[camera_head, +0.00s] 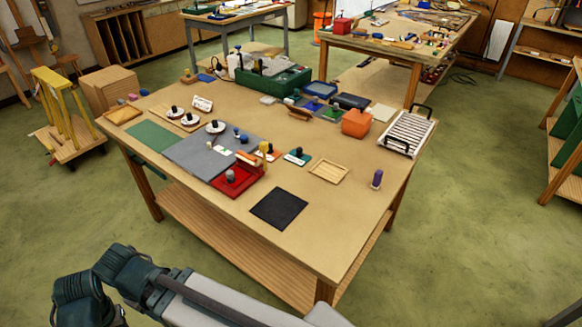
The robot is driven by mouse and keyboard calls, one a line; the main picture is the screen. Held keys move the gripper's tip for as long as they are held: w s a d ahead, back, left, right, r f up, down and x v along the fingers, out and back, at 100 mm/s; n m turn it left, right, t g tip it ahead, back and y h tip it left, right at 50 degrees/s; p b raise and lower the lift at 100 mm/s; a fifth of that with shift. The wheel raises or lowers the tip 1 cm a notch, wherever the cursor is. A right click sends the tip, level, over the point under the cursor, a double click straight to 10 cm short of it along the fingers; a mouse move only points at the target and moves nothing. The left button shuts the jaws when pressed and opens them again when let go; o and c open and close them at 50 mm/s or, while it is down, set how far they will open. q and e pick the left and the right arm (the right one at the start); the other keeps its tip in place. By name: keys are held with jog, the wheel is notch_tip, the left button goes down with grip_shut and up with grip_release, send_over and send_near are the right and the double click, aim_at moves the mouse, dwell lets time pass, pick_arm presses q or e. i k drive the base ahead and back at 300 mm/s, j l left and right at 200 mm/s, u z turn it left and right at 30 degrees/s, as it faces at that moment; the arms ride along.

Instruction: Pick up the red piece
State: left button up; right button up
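A flat red piece (244,182) with a grey knob on it lies on the wooden table (330,215), at the front right corner of a grey panel (190,152). An orange and tan tool-like object (254,160) stands at its back edge and partly covers it. Part of one of my arms crosses the bottom of the head view, in front of the table and well apart from the red piece. Neither gripper shows in the view.
A black square mat (279,208) lies in front of the red piece. An orange block (356,123), a wooden tray (328,171), a purple knob (377,179) and a white rack (408,133) stand rightward. A green crate (275,82) is behind. The table's front right is clear.

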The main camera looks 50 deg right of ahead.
aim_at(236, 173)
jog(key=i+z, duration=0.2)
jog(key=z, duration=0.25)
jog(key=i+z, duration=0.25)
jog(key=z, duration=0.25)
jog(key=i+j+z, duration=0.15)
jog(key=z, duration=0.3)
jog(key=i+j+z, duration=0.2)
jog(key=z, duration=0.3)
jog(key=i+j+z, duration=0.25)
jog(key=k+j, duration=0.05)
